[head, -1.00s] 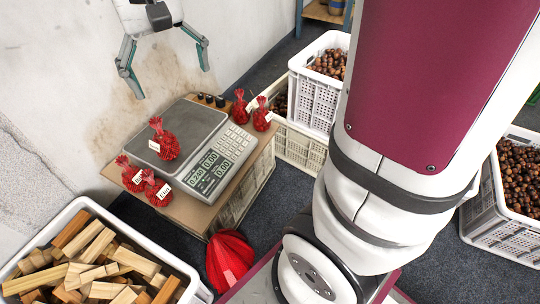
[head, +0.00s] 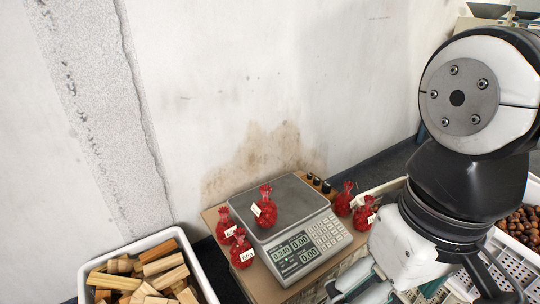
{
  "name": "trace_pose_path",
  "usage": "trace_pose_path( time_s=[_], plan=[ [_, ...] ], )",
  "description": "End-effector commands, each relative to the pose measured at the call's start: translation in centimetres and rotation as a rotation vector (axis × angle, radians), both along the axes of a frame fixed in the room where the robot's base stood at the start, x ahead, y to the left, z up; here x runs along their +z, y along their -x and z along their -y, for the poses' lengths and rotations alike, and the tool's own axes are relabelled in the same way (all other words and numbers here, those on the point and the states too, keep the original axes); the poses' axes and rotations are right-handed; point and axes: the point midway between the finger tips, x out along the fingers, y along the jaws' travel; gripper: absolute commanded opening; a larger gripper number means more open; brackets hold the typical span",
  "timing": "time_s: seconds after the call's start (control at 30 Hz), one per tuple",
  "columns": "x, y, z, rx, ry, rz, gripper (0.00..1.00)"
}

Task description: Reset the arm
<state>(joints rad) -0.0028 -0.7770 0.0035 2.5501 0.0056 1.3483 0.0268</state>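My arm is folded at the right of the head view. My gripper (head: 358,284) is low at the picture's bottom edge, pointing left, just right of the scale's front corner. Its grey-green parts are small and partly cut off, so I cannot tell whether its fingers are open or shut, and I see nothing held. The scale (head: 308,240) stands on a cardboard-topped surface (head: 262,284) with one red net bag of chestnuts (head: 265,208) on its plate. Two tagged red bags (head: 226,226) (head: 241,250) are left of the scale, two more (head: 344,200) (head: 363,215) right of it.
A white crate of wood blocks (head: 204,283) is at the lower left. A white crate with chestnuts (head: 512,262) is at the right, partly behind my arm. The stained wall (head: 270,90) rises behind the scale. The air above the scale is clear.

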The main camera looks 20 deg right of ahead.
Motion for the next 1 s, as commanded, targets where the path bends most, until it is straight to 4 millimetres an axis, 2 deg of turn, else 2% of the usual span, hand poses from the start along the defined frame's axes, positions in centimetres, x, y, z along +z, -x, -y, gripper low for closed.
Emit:
trace_pose_path(
  time_s=[0.13,0.97,1.0],
  plan=[
    [-0.26,0.46,-0.01,0.005,-0.001,-0.001,0.89],
    [-0.22,0.4,0.0,0.003,-0.001,-0.001,0.89],
    [0.6,0.29,0.01,0.004,-0.001,0.005,0.89]
  ],
)
